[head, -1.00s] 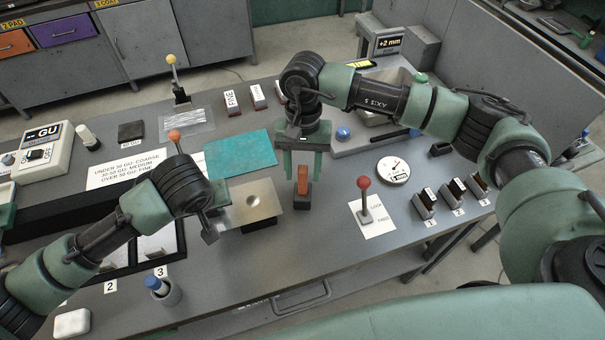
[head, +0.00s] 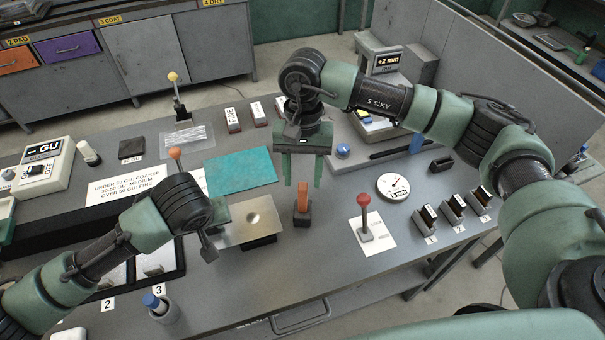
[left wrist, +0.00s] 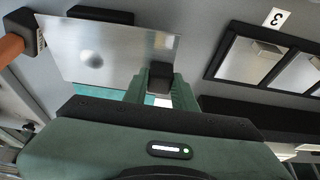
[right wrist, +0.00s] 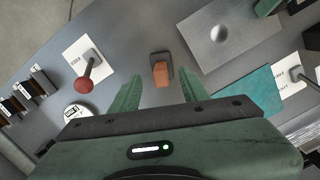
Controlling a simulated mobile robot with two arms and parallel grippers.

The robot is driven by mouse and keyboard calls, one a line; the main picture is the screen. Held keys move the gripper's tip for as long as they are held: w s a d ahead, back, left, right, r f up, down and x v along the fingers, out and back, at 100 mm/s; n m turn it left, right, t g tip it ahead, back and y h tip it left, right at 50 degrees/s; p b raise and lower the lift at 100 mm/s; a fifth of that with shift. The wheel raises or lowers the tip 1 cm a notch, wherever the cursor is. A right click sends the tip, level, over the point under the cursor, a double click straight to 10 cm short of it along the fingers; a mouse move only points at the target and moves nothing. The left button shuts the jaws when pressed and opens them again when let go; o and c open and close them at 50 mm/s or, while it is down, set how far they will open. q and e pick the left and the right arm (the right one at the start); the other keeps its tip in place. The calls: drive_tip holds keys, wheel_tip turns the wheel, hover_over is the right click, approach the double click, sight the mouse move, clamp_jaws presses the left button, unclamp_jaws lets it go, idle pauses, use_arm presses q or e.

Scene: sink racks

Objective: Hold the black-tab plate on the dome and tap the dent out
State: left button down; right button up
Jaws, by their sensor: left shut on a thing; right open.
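The silver plate (head: 235,232) has a round dent near its middle, also in the left wrist view (left wrist: 110,35). My left gripper (left wrist: 160,85) is shut on its black tab (left wrist: 161,70). The plate is level above a dark block (head: 262,241) that it mostly covers. I see no dome; whether the plate touches anything below cannot be told. An orange-handled tool with a dark head (head: 302,206) stands to the right of the plate. My right gripper (head: 302,182) is open and empty, above the handle. In the right wrist view the handle (right wrist: 161,73) shows between the fingertips.
A red-knobbed lever (head: 364,215) on a white card, a round dial gauge (head: 393,187) and several small labelled blocks stand to the right. A teal mat (head: 240,170) lies behind the plate. The bench front before the tool is clear.

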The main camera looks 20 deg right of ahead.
drive_tip(key=shift+f, duration=0.25)
idle(0.8)
drive_tip(key=shift+f, duration=4.25)
drive_tip(key=shift+c, duration=0.3)
clamp_jaws()
drive_tip(key=shift+r, duration=5.05)
drive_tip(key=a, duration=1.2)
drive_tip(key=shift+a, duration=0.35)
drive_tip(key=shift+f, duration=0.15)
drive_tip(key=shift+d+f, duration=0.1)
drive_tip(key=shift+f, duration=0.55)
